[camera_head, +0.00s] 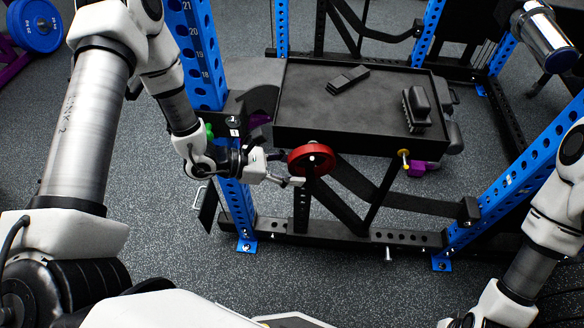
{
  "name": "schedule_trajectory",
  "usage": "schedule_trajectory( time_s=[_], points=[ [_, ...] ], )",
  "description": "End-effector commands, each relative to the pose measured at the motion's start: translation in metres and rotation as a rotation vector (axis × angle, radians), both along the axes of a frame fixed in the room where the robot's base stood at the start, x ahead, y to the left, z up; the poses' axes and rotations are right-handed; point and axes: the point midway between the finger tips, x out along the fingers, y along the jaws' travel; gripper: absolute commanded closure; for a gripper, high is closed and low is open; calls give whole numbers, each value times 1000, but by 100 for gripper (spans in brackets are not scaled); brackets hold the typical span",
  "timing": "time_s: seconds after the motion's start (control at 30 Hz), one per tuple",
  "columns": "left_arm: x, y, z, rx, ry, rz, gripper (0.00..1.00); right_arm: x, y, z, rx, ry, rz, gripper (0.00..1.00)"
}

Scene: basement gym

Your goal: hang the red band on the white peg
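The red band (298,168) is a thick ring at the front edge of the black tray-like bench, near the middle of the view. A small white tip, the white peg (312,158), shows inside the ring, and the band appears to be around it. My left gripper (290,169) is just left of the band, its fingers spread apart, one near the band's left side and one below it. Whether a finger touches the band cannot be told. My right arm comes in at the right edge; its gripper is out of the picture.
The black tray (330,115) holds dark blocks. Blue uprights (505,195) stand on both sides, joined by a low black crossbar (350,236). The speckled floor in front is clear.

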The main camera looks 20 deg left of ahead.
Motion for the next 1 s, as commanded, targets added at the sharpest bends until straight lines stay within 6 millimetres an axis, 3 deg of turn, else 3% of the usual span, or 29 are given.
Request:
schedule_trajectory(
  time_s=[0.27,0.7,1.0],
  points=[
    [-4,9,5,-1,0,4,46,0,0,0,0,0,0,60],
    [-39,68,34,-6,-3,7,46,0,0,0,0,0,0,60],
    [-55,91,46,-9,1,-3,46,0,0,0,0,0,0,60]
  ],
)
